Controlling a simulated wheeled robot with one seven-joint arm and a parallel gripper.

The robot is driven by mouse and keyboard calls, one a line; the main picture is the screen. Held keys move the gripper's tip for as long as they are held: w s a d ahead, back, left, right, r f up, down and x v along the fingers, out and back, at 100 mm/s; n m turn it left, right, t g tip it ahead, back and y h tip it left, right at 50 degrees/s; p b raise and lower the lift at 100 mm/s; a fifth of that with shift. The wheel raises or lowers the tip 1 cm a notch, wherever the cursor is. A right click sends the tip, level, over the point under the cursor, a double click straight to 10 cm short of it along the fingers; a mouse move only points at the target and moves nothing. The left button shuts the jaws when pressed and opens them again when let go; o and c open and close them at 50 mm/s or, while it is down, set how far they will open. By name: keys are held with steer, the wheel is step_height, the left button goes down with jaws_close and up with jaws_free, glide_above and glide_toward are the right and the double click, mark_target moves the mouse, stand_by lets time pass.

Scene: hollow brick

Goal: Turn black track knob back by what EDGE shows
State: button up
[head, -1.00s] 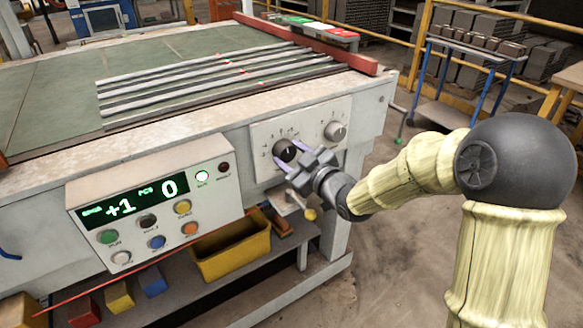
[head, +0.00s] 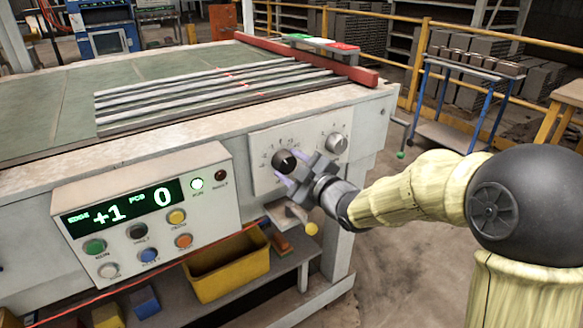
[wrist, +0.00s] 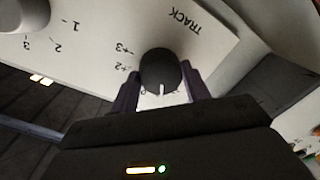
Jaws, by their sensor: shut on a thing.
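The black track knob (head: 284,160) is on the pale dial plate on the machine's front. My gripper (head: 289,167) is shut on it, with one purple finger on each side. In the wrist view, the knob (wrist: 159,68) sits between the fingers, and its white pointer line faces the bottom of the picture. Printed +3 and +2 show left of it, and part of the scale is hidden by the fingers. The display (head: 124,207) reads EDGE +1 and PCS 0.
A second, silver knob (head: 334,143) is at the plate's right. A yellow bin (head: 228,272) is on the shelf below.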

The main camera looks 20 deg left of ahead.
steer(key=o, duration=1)
steer(key=p+v, duration=0.1)
steer(key=v, duration=1.6)
steer(key=shift+s+d+p, duration=0.15)
steer(key=shift+s+p, duration=0.05)
steer(key=shift+p, duration=0.2)
